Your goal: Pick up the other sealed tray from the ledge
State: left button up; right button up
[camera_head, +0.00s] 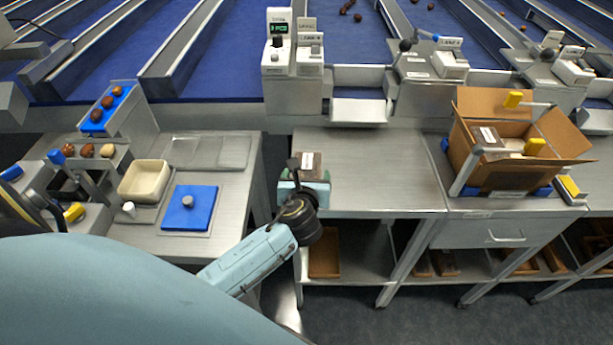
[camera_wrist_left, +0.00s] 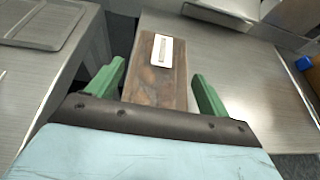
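A brown sealed tray with a white label (camera_head: 307,162) sits at the left end of the grey ledge. In the left wrist view the tray (camera_wrist_left: 160,85) lies lengthwise between the green fingers. My left gripper (camera_head: 304,185) is at the tray's near end. Its fingers (camera_wrist_left: 158,75) flank the tray with what looks like a narrow gap on each side, so it appears open. The gripper body hides the tray's near end. My right gripper is not in view.
An open cardboard carton (camera_head: 470,150) with a labelled item inside stands on the right of the bench. The steel top (camera_head: 380,165) between is clear. Left, a side table holds a cream bin (camera_head: 144,181) and a blue pad (camera_head: 190,207). A scale (camera_head: 279,60) stands behind.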

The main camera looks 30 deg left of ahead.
pick_arm(q)
jog(key=c, duration=0.8)
